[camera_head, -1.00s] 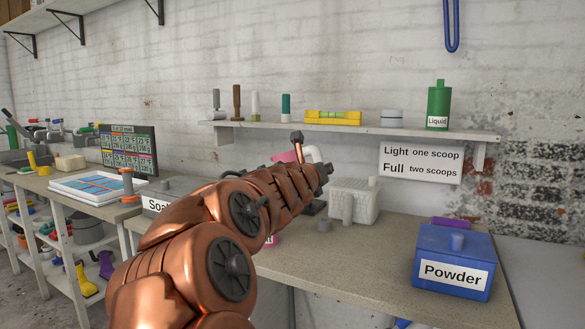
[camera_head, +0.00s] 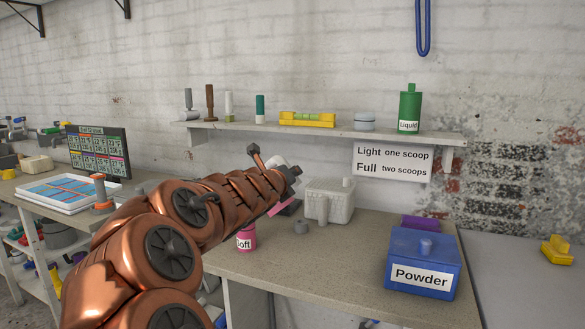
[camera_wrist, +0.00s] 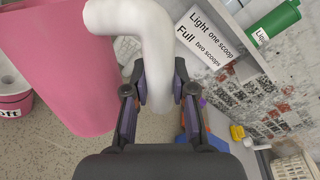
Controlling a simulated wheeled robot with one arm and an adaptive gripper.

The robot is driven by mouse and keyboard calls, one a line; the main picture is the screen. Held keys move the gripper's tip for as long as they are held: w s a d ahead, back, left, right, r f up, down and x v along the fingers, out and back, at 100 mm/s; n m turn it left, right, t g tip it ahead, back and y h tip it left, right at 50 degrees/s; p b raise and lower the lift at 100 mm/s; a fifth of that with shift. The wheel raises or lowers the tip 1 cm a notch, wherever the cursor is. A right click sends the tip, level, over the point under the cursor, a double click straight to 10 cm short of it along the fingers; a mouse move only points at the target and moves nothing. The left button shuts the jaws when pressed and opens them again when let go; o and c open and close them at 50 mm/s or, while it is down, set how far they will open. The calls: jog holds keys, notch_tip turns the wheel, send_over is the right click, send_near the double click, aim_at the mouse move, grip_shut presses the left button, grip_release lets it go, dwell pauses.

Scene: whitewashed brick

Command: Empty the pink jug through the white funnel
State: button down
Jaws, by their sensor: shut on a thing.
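In the wrist view the pink jug (camera_wrist: 70,55) fills the upper left, with a thick white curved handle (camera_wrist: 135,22). My gripper (camera_wrist: 160,92) is shut on the handle's lower part. In the head view my gripper (camera_head: 290,180) is over the bench, and my arm hides most of the jug; a pink piece (camera_head: 278,208) shows below the gripper. The jug's mouth and contents are not visible. I cannot make out the white funnel for certain. A pink pot labelled "Soft" (camera_head: 246,240) stands on the bench below my arm; its pale top shows in the wrist view (camera_wrist: 10,78).
A blue Powder box (camera_head: 420,262) is at right. A wall shelf (camera_head: 330,134) holds a green Liquid bottle (camera_head: 410,109). The bench front between pot and box is clear.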

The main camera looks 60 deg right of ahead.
aim_at(277, 164)
jog(key=shift+w+r+n+p, duration=0.15)
jog(key=shift+r+n+p, duration=0.4)
jog(key=shift+p, duration=0.65)
jog(key=w+n+p, duration=0.1)
jog(key=p, duration=0.2)
jog(key=n+p, duration=0.1)
jog(key=p, duration=0.2)
jog(key=w+n+g+p, duration=0.1)
jog(key=p, duration=0.2)
jog(key=shift+w+r+y+p, duration=0.25)
jog(key=shift+w+y+p, duration=0.05)
jog(key=shift+w, duration=0.05)
jog(key=shift+d+f, duration=0.1)
jog(key=shift+f, duration=0.15)
jog(key=shift+w+r+n+p, duration=0.55)
jog(key=shift+n+p, duration=0.1)
jog(key=shift+p, duration=2.1)
dwell(2.5)
